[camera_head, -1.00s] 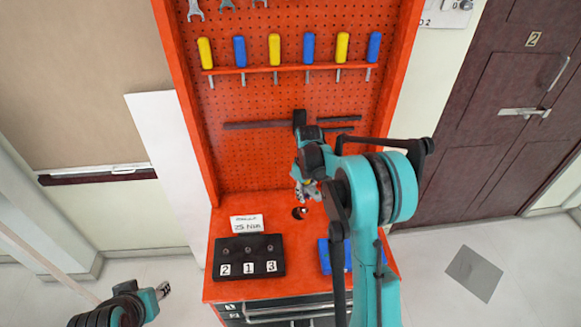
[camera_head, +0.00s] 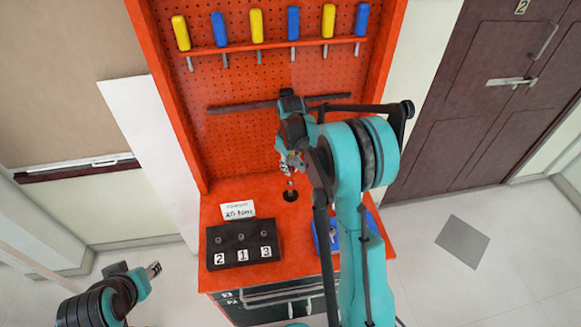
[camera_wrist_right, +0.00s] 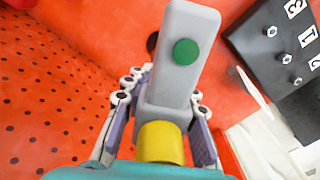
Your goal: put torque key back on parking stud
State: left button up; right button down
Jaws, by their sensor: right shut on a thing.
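My right gripper (camera_head: 290,165) is above the orange bench top, close over a black round base (camera_head: 290,196) that looks like the parking stud's. In the right wrist view, the right gripper (camera_wrist_right: 160,92) is shut on the torque key (camera_wrist_right: 180,60), a light grey body with a green round button and a yellow band. A dark round patch (camera_wrist_right: 152,43), likely the same base, shows partly behind the key. A small silvery piece stands between gripper and base; whether key and stud touch cannot be told. My left gripper (camera_head: 153,270) is at lower left, away from the bench; its jaws are unclear.
A black block (camera_head: 242,257) with bolts numbered 2, 1, 3 sits front left on the bench, a white "25 Nm" card (camera_head: 238,210) behind it. A blue tray (camera_head: 368,223) is at right, partly behind my arm. A pegboard (camera_head: 230,150) with screwdrivers rises behind.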

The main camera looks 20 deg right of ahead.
aim_at(291, 182)
jog(key=shift+f, duration=0.25)
jog(key=shift+f+b, duration=1.65)
jog(key=shift+f, duration=0.3)
jog(key=shift+f, duration=0.15)
jog(key=c, duration=1.1)
grip_release()
